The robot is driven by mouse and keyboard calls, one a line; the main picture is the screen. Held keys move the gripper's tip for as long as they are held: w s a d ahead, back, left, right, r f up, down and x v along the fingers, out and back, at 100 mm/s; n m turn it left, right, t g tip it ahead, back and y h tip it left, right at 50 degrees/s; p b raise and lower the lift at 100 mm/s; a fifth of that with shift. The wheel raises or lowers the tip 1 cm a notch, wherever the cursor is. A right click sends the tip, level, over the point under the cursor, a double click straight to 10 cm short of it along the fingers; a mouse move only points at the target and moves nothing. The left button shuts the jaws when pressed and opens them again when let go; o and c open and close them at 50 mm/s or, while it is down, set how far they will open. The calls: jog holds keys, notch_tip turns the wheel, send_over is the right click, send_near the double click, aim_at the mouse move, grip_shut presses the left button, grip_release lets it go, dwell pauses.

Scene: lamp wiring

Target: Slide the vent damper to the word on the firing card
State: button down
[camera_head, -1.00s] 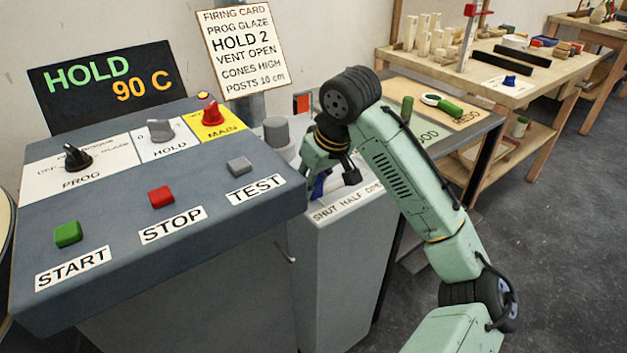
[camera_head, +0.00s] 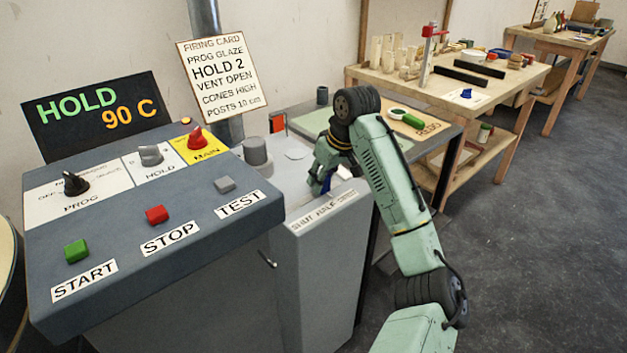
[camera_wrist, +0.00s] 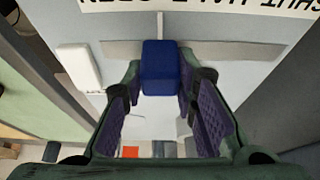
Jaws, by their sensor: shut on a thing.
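The firing card (camera_head: 222,78) hangs behind the panel and reads "VENT OPEN". The vent damper's blue knob (camera_wrist: 160,68) stands over a grey slot strip (camera_wrist: 235,50) on the grey cabinet top; it shows small in the head view (camera_head: 327,184). The SHUT HALF OPEN label (camera_head: 323,211) runs along the cabinet's front edge. In the wrist view the label is upside down, and the knob sits between HALF and OPEN. My gripper (camera_wrist: 160,98) is shut on the blue knob, a finger on each side. My gripper partly hides the knob in the head view.
The control panel (camera_head: 150,215) with knobs and buttons stands left of the cabinet. A grey round post (camera_head: 256,151) rises behind the slot. A white block (camera_wrist: 78,68) lies beside the slot. A green-topped table and a wooden workbench (camera_head: 450,88) stand to the right.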

jog(key=shift+a+r, duration=0.1)
jog(key=c, duration=1.3)
grip_release()
jog(key=shift+s, duration=0.1)
jog(key=v, duration=1.1)
jog(key=shift+s+r, duration=0.15)
jog(key=shift+r, duration=0.2)
